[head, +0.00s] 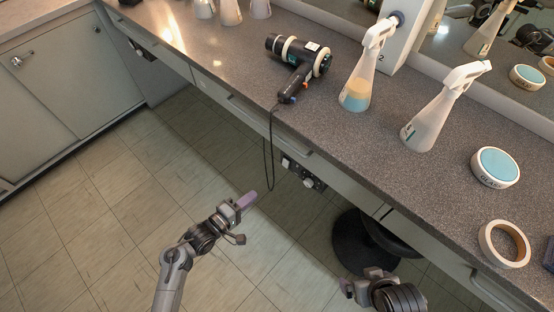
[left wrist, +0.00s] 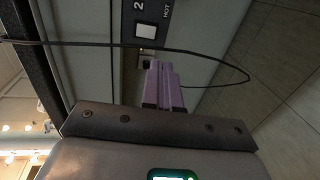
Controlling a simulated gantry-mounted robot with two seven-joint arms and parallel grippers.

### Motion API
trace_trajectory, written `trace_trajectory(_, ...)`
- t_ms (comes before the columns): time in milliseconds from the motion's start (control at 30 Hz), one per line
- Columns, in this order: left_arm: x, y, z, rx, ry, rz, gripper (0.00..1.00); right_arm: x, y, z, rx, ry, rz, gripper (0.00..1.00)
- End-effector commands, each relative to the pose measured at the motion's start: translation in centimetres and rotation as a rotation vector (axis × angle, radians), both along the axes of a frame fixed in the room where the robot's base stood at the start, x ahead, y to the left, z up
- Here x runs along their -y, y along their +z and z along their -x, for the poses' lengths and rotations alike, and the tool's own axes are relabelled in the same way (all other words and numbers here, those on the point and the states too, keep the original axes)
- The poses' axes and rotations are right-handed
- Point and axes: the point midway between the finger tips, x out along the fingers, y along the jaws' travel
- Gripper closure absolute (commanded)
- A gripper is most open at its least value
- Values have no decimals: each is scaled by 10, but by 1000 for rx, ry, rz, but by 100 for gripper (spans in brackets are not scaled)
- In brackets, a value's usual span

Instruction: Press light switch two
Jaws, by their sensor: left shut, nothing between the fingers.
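A dark panel (left wrist: 150,22) in the left wrist view is marked "2" and "HOT" and carries a pale square button (left wrist: 147,31). In the head view, a dark switch panel (head: 303,172) with pale switches sits under the counter's front edge. My left gripper (head: 247,199) is to the left of and below that panel, apart from it. Its purple fingers (left wrist: 163,85) are shut and empty, pointing toward the panel area in the wrist view. My right gripper (head: 358,284) is low at the bottom right; its fingers are not clear.
A black cord (head: 270,150) hangs from the hair dryer (head: 300,58) near the panel. Spray bottles (head: 357,88) and tape rolls (head: 496,167) stand on the counter (head: 320,125). A dark round stool (head: 362,240) stands below. The floor at left is clear.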

Motion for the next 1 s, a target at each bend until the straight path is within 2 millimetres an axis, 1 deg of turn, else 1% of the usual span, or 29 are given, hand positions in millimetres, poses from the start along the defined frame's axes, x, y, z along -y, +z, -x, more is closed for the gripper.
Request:
trace_trajectory(33,0,9,-4,9,0,-1,100,2,3,2,-5,1,6,0)
trace_trajectory(133,0,14,-8,18,1,-1,100,4,2,4,-10,3,11,0)
trace_trajectory(567,1,14,-10,20,2,-2,100,0,1,1,-5,-1,-2,0)
trace_trajectory(767,12,9,-22,22,2,0,100,-1,-10,1,-5,-2,-3,0)
trace_trajectory(867,22,5,-33,22,0,-1,100,-1,-19,1,-5,-2,-3,0)
trace_trajectory(1000,39,-1,-53,22,1,1,100,-1,-35,1,-5,-2,-3,0)
